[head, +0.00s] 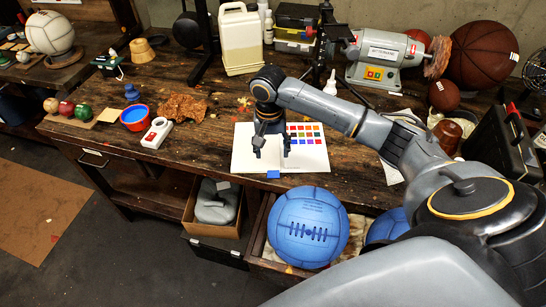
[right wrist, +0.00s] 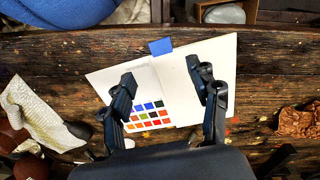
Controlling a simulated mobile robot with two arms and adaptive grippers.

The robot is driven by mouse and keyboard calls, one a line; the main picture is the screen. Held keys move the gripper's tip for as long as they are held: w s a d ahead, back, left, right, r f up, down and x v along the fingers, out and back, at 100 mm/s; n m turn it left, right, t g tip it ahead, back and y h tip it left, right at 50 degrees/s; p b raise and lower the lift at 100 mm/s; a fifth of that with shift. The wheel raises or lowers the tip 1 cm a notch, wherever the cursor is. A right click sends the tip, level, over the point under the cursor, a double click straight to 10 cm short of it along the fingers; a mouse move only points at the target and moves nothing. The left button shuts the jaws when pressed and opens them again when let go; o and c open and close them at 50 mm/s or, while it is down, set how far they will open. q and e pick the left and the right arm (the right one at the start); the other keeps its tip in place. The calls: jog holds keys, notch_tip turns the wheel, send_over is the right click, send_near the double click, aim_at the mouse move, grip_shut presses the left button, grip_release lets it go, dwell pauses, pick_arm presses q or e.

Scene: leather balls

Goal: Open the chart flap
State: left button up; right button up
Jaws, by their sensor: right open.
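The chart (head: 308,152) lies on the wooden workbench near its front edge, with rows of colour swatches showing on its right part. In the right wrist view the swatch panel (right wrist: 138,82) is at left. The blank white flap (right wrist: 222,62) is at right; I cannot tell whether it is fully flat. A blue tab (head: 273,174) sticks out at the chart's front edge; it also shows in the wrist view (right wrist: 160,46). My right gripper (head: 272,152) is open and empty above the chart, its fingers (right wrist: 162,77) spread either side of the tab's line. My left gripper is out of view.
A white switch box (head: 157,133), red-rimmed blue bowl (head: 134,117) and brown leather scrap (head: 184,107) lie left of the chart. A bench grinder (head: 385,58) stands behind. A blue ball (head: 308,228) sits below the bench's front edge.

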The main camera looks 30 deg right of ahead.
aim_at(274, 175)
notch_tip(274, 175, down, 10)
jog(key=shift+s+d+r+p, duration=0.1)
jog(key=shift+s+r+p, duration=0.1)
jog(key=shift+p, duration=0.45)
jog(key=shift+w, duration=0.1)
jog(key=shift+c, duration=0.5)
grip_shut()
